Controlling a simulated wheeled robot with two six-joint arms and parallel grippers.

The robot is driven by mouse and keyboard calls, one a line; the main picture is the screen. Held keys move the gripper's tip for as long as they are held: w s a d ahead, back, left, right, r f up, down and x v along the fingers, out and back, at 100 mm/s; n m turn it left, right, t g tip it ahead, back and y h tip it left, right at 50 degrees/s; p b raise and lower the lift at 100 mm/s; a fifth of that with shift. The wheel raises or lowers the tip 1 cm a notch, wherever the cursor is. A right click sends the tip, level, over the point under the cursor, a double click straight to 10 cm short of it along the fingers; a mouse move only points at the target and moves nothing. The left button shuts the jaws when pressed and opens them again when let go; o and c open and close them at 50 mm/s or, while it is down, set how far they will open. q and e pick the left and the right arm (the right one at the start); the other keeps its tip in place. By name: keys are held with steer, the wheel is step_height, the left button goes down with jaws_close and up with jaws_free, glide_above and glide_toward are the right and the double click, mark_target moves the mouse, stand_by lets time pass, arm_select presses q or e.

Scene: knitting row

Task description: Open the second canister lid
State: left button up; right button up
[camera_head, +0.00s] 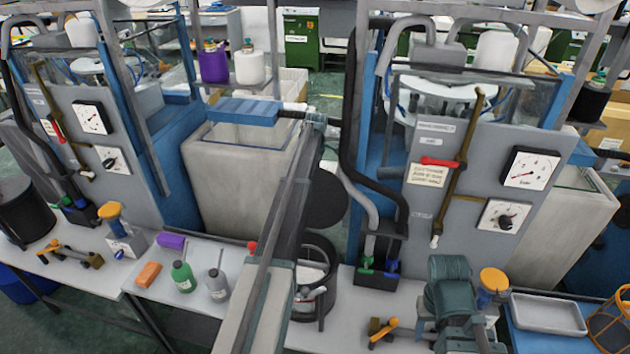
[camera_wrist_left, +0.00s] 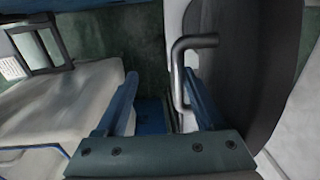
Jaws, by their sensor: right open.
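A black round canister (camera_head: 325,318) stands at the middle of the bench, partly hidden by my left arm. Its top looks open, with something pale inside. A dark round lid (camera_head: 326,200) is raised behind it, partly covered by the arm. In the left wrist view the dark lid (camera_wrist_left: 245,60) fills the right side, with a bent grey handle (camera_wrist_left: 178,75) on it. My left gripper (camera_wrist_left: 162,88) is open, with the handle between its fingers, close to the right one. My right gripper (camera_head: 450,275) is open and empty over the bench at the lower right; its fingers are hard to make out.
Another black canister (camera_head: 22,215) stands at the far left. A white tray (camera_head: 548,314) is at the right. A gauge panel (camera_head: 445,165) stands behind the bench.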

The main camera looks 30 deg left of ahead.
arm_select(q)
steer(key=shift+w+a+r, duration=0.1)
steer(key=shift+w, duration=0.1)
step_height(320, 180, up, 14)
steer(key=p, duration=1.3)
steer(key=shift+w+f+p, duration=0.2)
steer(key=shift+w+p, duration=0.15)
steer(key=shift+p, duration=0.05)
steer(key=s+d+m+t, duration=0.1)
steer(key=s+d+m, duration=1.1)
steer(key=s, duration=0.6)
steer(key=s+d+m+t, duration=0.1)
steer(key=s+d+m, duration=0.8)
steer(key=s+d, duration=0.7)
steer(key=s+d+f+m+b, duration=0.1)
steer(key=s+d+f+b, duration=0.2)
steer(key=f+b, duration=0.6)
steer(key=s+d+f+m+g+y+b, duration=0.1)
steer(key=s+d+f+m+b, duration=0.1)
steer(key=d+f+b, duration=0.3)
step_height(320, 180, down, 4)
steer(key=s+b, duration=0.1)
steer(key=b, duration=0.3)
steer(key=shift+d+f+m, duration=0.15)
steer(key=shift+f+m, duration=0.1)
steer(key=shift+m, duration=0.05)
